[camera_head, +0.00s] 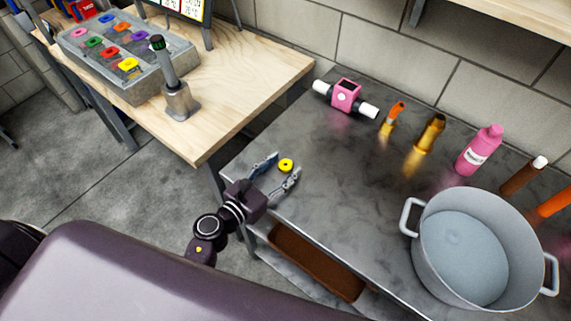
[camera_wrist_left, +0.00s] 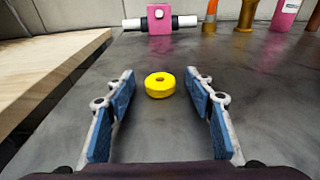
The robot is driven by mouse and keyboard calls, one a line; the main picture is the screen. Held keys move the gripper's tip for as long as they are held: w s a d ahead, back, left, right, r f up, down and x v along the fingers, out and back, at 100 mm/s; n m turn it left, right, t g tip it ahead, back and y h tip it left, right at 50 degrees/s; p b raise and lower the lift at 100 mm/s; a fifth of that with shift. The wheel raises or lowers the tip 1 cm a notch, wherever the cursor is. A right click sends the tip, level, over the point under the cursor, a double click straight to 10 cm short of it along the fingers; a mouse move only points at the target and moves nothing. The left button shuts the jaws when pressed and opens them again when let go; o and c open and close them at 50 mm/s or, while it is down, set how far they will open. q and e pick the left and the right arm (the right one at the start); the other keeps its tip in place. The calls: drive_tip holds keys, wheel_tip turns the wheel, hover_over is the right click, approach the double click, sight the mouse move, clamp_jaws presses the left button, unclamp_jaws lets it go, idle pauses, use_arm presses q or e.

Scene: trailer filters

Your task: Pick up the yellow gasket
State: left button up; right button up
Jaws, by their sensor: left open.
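The yellow gasket (camera_head: 286,165) is a small thick ring lying flat on the dark metal table (camera_head: 330,220), near its left end. In the left wrist view the gasket (camera_wrist_left: 160,85) lies ahead, between the lines of the two blue finger pads, near the tips. My left gripper (camera_head: 279,170) is open and low over the table, its fingers on either side of the gasket. The left wrist view shows the open fingers (camera_wrist_left: 163,88) with clear gaps to the gasket on both sides. My right gripper is not in view.
A pink device with white ends (camera_head: 346,96) stands behind the gasket. Bottles, including a pink one (camera_head: 480,150), line the back, and a large pot (camera_head: 425,245) stands at the right. A wooden table (camera_head: 240,80) at the left holds a grey tray (camera_head: 150,88) of coloured rings.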

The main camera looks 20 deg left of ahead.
sight(282, 168)
use_arm(q)
drive_tip(key=c, duration=0.9)
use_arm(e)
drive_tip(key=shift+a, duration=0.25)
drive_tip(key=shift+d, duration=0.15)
use_arm(q)
drive_tip(key=shift+r+p, duration=0.3)
drive_tip(key=shift+r, duration=0.25)
wheel_tip(282, 168, up, 18)
drive_tip(key=p, duration=0.9)
drive_tip(key=s+a+r+m+g+h+b, duration=0.3)
drive_tip(key=s+r+m+g+h+b, duration=0.1)
drive_tip(key=s, duration=0.6)
wheel_tip(282, 168, up, 3)
drive_tip(key=m+g+h, duration=0.1)
drive_tip(key=m+h, duration=0.1)
drive_tip(key=h, duration=0.1)
drive_tip(key=shift+m+g+h, duration=0.3)
drive_tip(key=shift+m, duration=0.1)
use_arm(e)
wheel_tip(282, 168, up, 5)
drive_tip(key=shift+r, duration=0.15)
